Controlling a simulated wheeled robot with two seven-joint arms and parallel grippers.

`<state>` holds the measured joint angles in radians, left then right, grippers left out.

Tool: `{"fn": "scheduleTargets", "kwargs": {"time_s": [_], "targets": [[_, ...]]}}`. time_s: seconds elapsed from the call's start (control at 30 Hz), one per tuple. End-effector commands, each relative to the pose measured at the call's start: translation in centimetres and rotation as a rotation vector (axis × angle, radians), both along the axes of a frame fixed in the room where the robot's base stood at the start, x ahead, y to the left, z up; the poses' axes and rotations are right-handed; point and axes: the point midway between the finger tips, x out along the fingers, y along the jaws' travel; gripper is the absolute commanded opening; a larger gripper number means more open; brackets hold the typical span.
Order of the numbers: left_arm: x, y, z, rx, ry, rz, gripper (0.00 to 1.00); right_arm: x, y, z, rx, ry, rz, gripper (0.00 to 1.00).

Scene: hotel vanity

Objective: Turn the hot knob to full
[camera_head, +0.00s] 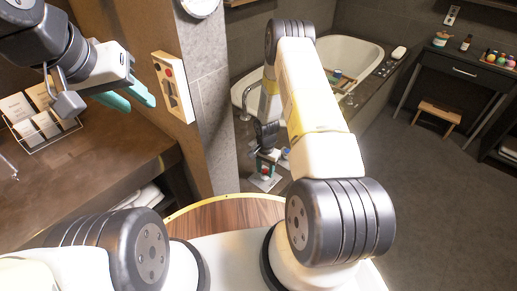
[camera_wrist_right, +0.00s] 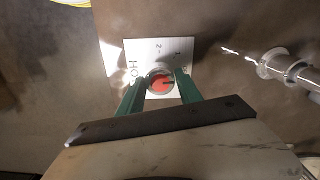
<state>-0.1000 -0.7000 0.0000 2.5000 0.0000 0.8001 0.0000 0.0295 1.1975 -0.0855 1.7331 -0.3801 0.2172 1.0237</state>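The hot knob (camera_wrist_right: 160,82) has a red top with a dark pointer mark. It sits on a white plate (camera_wrist_right: 134,50) with "HO" and number marks; more lettering is partly hidden. My right gripper (camera_wrist_right: 162,80) has its green fingers on both sides of the knob, seemingly touching it. In the head view, the right gripper (camera_head: 266,167) is low beside the bathtub, over the small pale plate (camera_head: 264,184), and the knob is too small to make out. My left gripper (camera_head: 129,96) is open and empty, above the wooden counter on the left.
A metal fixture (camera_wrist_right: 285,68) stands right of the plate. The white bathtub (camera_head: 345,55) is behind my right arm. A wall post with a switch panel (camera_head: 172,87) is near my left gripper. A card rack (camera_head: 42,125) stands on the counter (camera_head: 85,165). Floor at right is mostly clear.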

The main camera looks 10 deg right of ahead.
Motion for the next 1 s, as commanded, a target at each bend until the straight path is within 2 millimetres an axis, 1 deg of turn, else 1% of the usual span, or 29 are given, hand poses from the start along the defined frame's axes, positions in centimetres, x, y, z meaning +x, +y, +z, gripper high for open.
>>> {"fn": "scheduleTargets", "kwargs": {"time_s": [0.03, 0.07, 0.1, 0.17, 0.2, 0.4, 0.57, 0.77, 1.0], "targets": [[0.0, 0.0, 0.0, 0.0, 0.0, 0.0, 0.36, -0.01, 0.01, 0.01, 0.0, 0.0, 0.0, 0.3], [0.0, 0.0, 0.0, 0.0, 0.0, 0.0, 0.36, -0.01, 0.01, 0.01, 0.0, 0.0, 0.0, 0.24], [0.0, 0.0, 0.0, 0.0, 0.0, 0.0, 0.36, -0.01, 0.01, 0.02, 0.0, 0.0, 0.0, 0.16], [0.0, 0.0, 0.0, 0.0, 0.0, 0.0, 0.36, -0.01, 0.01, 0.02, 0.0, 0.0, 0.0, 0.04], [0.0, 0.0, 0.0, 0.0, 0.0, 0.0, 0.36, -0.01, 0.01, 0.02, 0.0, 0.0, 0.0, 0.0], [0.0, 0.0, 0.0, 0.0, 0.0, 0.0, 0.36, -0.01, 0.02, 0.03, 0.0, 0.0, 0.014, 0.0], [0.0, 0.0, 0.0, 0.0, 0.0, 0.0, 0.36, -0.01, 0.02, 0.04, 0.0, 0.0, 0.068, 0.0], [0.0, 0.0, 0.0, 0.0, 0.0, 0.0, 0.36, 0.01, 0.02, 0.05, 0.0, 0.0, 0.2, 0.0], [0.0, 0.0, 0.0, 0.0, 0.0, 0.0, 0.36, 0.0, 0.04, 0.06, 0.001, 0.001, 0.421, 0.0]]}}
